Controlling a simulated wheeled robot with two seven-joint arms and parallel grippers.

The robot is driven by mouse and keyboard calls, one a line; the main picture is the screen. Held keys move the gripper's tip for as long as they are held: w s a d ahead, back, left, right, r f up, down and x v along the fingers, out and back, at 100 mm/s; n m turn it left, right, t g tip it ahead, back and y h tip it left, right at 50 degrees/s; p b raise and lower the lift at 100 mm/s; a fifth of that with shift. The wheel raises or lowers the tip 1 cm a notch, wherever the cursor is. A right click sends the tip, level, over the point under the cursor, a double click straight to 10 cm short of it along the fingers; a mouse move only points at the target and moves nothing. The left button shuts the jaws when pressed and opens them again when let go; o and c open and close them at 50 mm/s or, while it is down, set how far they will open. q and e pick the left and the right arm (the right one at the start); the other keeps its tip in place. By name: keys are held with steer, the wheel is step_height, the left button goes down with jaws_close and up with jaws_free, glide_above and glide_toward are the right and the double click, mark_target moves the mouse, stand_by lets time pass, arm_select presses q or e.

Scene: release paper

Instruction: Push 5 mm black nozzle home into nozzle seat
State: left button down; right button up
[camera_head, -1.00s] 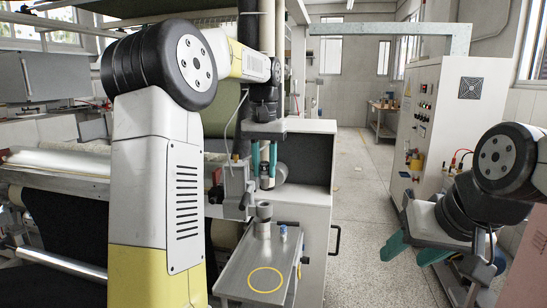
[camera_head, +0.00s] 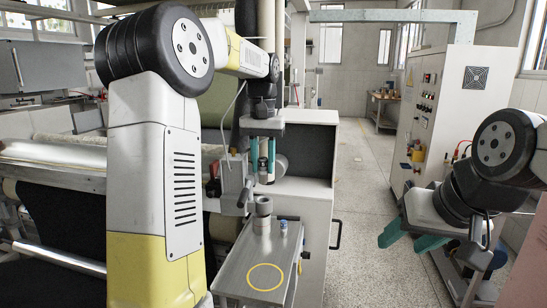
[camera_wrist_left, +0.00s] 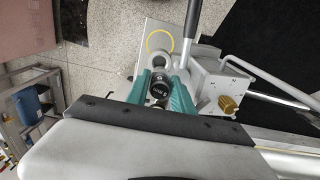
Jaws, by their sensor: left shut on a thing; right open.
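My left gripper (camera_head: 263,157) points down in front of the machine, with its teal fingers shut on the black nozzle (camera_wrist_left: 158,91). In the left wrist view the nozzle sits between the fingertips with white lettering on its end. In the head view its dark lower end shows below the fingers, above a grey stepped cylinder (camera_head: 263,208) standing on a metal tray. I cannot tell for sure which part is the nozzle seat, or whether the nozzle touches it. My right gripper (camera_head: 412,238) is open and empty at the right, away from the machine.
The tray (camera_head: 240,275) carries a yellow ring mark and a small blue-topped piece (camera_head: 284,226). A metal block with a brass knob (camera_wrist_left: 229,103) is close to the left gripper. A white cabinet (camera_head: 314,225) stands beside the tray. Open floor lies to the right.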

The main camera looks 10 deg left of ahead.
mark_target(262, 180)
arm_select(q)
steer(key=shift+f, duration=1.9)
steer(key=shift+f, duration=1.3)
steer(key=c, duration=1)
jaws_free()
steer(key=shift+c, duration=0.2)
steer(key=shift+a, duration=0.2)
step_height(262, 180, up, 7)
steer(key=shift+d+f, duration=0.1)
steer(key=shift+d+r, duration=0.15)
steer(key=shift+r, duration=0.4)
